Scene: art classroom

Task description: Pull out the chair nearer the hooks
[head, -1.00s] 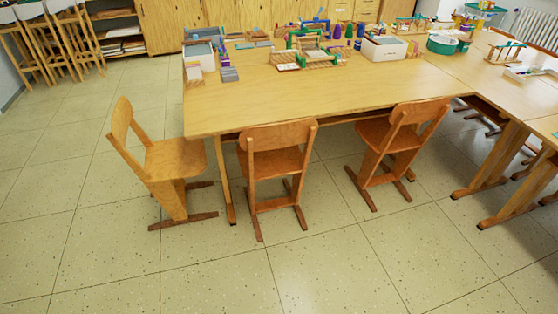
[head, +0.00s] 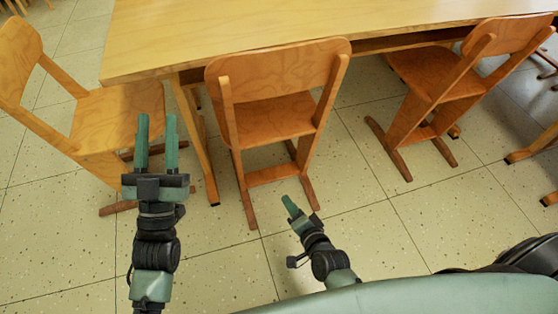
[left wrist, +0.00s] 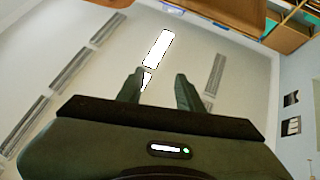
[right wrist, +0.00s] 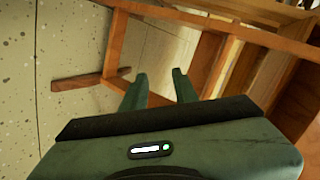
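Three orange-brown wooden chairs stand at the table in the head view: a left chair (head: 120,110) at the table's end, a middle chair (head: 275,75) at the long side, and a right chair (head: 430,90). I cannot make out hooks clearly, so which chair is nearer them cannot be told. My left gripper (head: 157,116) is open and empty, in front of the left chair's seat in the picture. My right gripper (head: 286,201) is low, in front of the middle chair's legs; the right wrist view shows its fingers (right wrist: 158,74) apart, with chair wood (right wrist: 205,65) beyond.
The wooden table (head: 230,35) spans the top of the head view. Speckled floor tiles (head: 390,235) are clear in front of the chairs. The left wrist view shows a pale ceiling with lights (left wrist: 158,48) and small dark items (left wrist: 291,127) on a wall.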

